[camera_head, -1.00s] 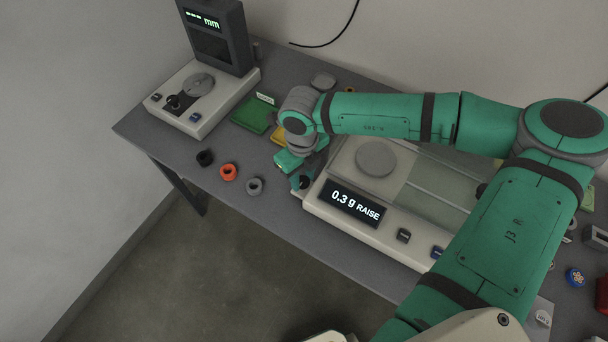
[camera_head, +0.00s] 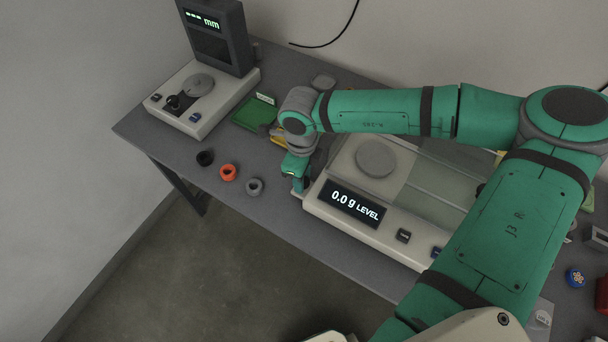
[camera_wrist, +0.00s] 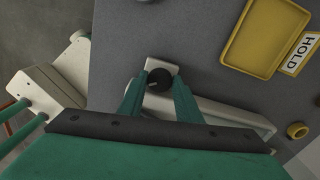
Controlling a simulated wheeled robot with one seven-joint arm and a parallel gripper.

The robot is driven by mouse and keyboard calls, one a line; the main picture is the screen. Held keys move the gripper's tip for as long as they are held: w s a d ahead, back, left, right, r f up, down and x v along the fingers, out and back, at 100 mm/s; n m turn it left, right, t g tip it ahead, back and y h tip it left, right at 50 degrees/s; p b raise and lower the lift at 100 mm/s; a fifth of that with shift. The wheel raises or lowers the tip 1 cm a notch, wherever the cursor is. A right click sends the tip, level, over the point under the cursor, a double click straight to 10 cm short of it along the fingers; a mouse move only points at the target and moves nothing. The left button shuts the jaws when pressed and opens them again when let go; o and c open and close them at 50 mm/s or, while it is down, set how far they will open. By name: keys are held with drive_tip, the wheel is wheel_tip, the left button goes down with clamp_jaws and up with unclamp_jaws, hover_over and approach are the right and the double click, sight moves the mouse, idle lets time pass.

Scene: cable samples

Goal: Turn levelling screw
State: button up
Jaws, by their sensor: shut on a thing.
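The levelling screw (camera_wrist: 159,80) is a dark round knob at the corner of the balance, seen in the wrist view between my fingers. My gripper (camera_wrist: 158,88) is shut on it. In the head view my gripper (camera_head: 297,182) points down at the balance's left front corner and hides the screw. The balance (camera_head: 318,205) has a light body and a round grey pan (camera_head: 376,157). Its display (camera_head: 352,203) reads "0.0 g LEVEL".
A gauge with a "mm" display (camera_head: 203,20) stands at the back left. Black, orange (camera_head: 228,172) and grey rings lie along the table's front edge. A green tray (camera_head: 252,114) and a yellow tray marked HOLD (camera_wrist: 262,40) lie near my gripper.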

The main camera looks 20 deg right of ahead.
drive_tip(key=shift+w+d+r+n, duration=0.15)
drive_tip(key=shift+w+n, duration=0.1)
drive_tip(key=shift+n, duration=0.75)
drive_tip(key=o, duration=1)
drive_tip(key=shift+o, duration=0.2)
drive_tip(key=shift+s, duration=0.1)
wheel_tip(320, 180, up, 11)
drive_tip(key=shift+f, duration=0.2)
